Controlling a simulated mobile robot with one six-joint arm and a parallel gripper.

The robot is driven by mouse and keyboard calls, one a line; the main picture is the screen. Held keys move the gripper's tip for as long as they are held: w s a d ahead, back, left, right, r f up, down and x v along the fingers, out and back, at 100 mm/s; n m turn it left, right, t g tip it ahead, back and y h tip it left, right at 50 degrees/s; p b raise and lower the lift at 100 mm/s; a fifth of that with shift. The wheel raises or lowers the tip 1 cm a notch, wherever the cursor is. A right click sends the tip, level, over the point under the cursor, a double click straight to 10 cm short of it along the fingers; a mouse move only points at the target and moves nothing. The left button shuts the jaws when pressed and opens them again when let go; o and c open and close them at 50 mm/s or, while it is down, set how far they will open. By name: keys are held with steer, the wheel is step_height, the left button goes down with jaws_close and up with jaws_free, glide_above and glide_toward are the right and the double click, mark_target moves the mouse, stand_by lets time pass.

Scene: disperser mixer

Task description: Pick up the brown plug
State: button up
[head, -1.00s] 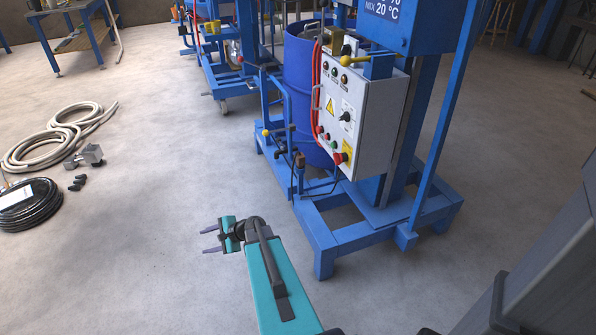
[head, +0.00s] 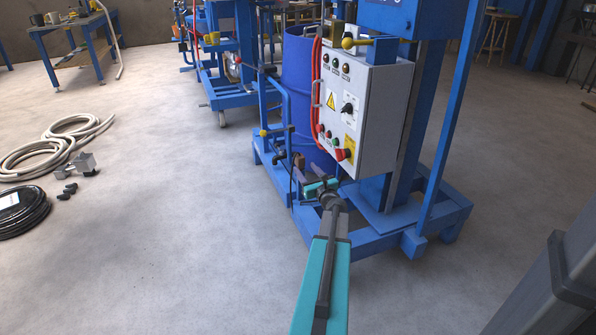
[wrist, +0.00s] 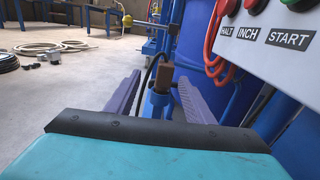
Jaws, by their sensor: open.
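The brown plug (wrist: 161,77) is a small brown block on top of a blue upright fitting in the wrist view. A black cable runs down at its left. In the head view the brown plug (head: 298,160) shows on the blue frame, just beyond my gripper. My gripper (head: 311,172) reaches in low at the front of the mixer. In the wrist view my gripper (wrist: 160,78) is open and empty, with one purple finger on each side of the plug's line. I cannot tell whether the plug is between the fingertips or beyond them.
The control box (head: 361,115) hangs close at the right, with red hoses (head: 316,85) on its edge. The blue drum (head: 302,70) stands behind. Open floor (head: 160,250) lies left, with coiled hoses (head: 60,145) and a black cable coil (head: 20,215).

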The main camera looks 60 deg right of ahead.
mark_target(302, 160)
steer(key=shift+s+d+r+m+h, duration=0.15)
steer(key=shift+s+d+m+h, duration=0.15)
steer(key=shift+s+d, duration=0.15)
steer(key=shift+w, duration=0.1)
steer(key=shift+b+x, duration=0.95)
steer(key=shift+x, duration=3.25)
steer(key=shift+w, duration=0.15)
steer(key=shift+f+b+x, duration=0.2)
steer(key=shift+b+x, duration=0.3)
steer(key=shift+x, duration=0.3)
steer(key=shift+f+b+x, duration=0.2)
steer(key=shift+b+x, duration=0.25)
steer(key=shift+x, duration=0.35)
steer(key=shift+r+x, duration=0.2)
steer(key=shift+x, duration=0.75)
